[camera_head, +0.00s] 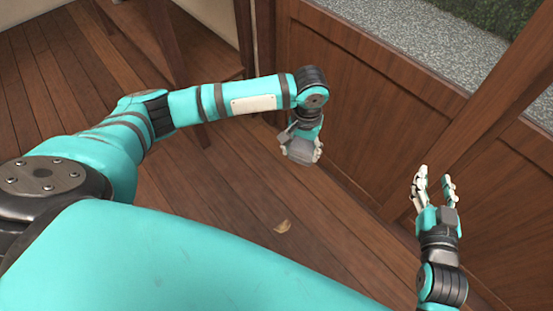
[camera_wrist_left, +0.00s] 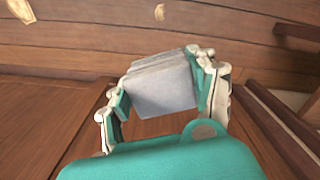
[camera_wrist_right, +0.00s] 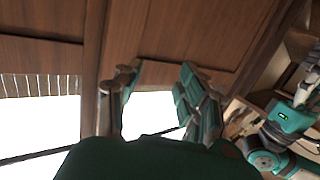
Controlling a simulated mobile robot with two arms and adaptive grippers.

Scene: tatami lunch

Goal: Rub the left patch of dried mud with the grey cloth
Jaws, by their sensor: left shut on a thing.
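My left gripper (camera_head: 302,156) is shut on the folded grey cloth (camera_wrist_left: 160,85), with a finger on either side of it in the left wrist view. In the head view the grey cloth (camera_head: 299,148) hangs below the left wrist near the wooden panel. One pale tan patch of dried mud (camera_head: 283,227) lies on the floor, nearer than the cloth. The left wrist view shows one patch at top left (camera_wrist_left: 20,10) and another at top middle (camera_wrist_left: 159,12). I cannot tell which is the left one. My right gripper (camera_head: 434,180) is open and empty.
A brown panelled wooden wall (camera_head: 370,105) with a sill runs behind both grippers. Dark plank floor (camera_head: 215,185) is open around the mud patch. A wooden piece of furniture (camera_head: 205,45) stands at the back left, behind my left arm.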

